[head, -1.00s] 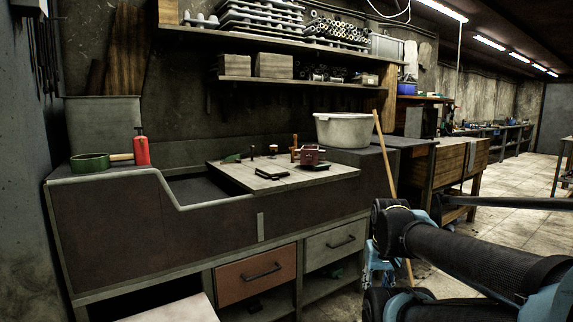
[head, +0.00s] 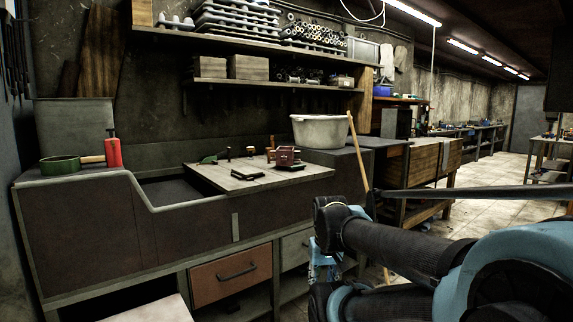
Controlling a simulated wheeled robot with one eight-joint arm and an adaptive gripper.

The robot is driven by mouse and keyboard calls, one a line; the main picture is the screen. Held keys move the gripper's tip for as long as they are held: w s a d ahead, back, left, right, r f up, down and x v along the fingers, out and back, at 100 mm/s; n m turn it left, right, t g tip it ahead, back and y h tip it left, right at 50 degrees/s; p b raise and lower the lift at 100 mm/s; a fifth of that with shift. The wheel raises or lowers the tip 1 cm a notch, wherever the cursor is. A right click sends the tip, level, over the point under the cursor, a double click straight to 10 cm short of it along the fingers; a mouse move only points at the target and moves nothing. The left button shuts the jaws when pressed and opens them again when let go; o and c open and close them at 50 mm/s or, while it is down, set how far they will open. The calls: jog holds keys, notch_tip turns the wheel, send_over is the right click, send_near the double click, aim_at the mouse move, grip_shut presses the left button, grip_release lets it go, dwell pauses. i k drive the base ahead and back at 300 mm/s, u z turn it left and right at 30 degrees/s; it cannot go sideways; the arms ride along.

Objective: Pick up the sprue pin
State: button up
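On the wooden board (head: 225,183) over the sand bin stand small pegs. One is a thin dark peg (head: 229,153), one a short brownish piece (head: 251,151), and one a peg (head: 272,145) beside a dark red box (head: 287,157). The sprue pin looks to be among these pegs, but they are too small to tell which. My arm reaches in from the lower right, well in front of and to the right of the board. My gripper cannot be made out; only arm links show.
A white tub (head: 319,131) stands right of the board. A wooden handle (head: 358,155) leans upright by the bench corner. A red bottle (head: 113,153) and a green sieve (head: 60,165) are at the left. Drawers (head: 231,274) are below. Open floor lies at the right.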

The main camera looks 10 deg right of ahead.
aim_at(269, 149)
jog(key=z, duration=0.3)
jog(key=i, duration=1.45)
jog(key=u, duration=0.1)
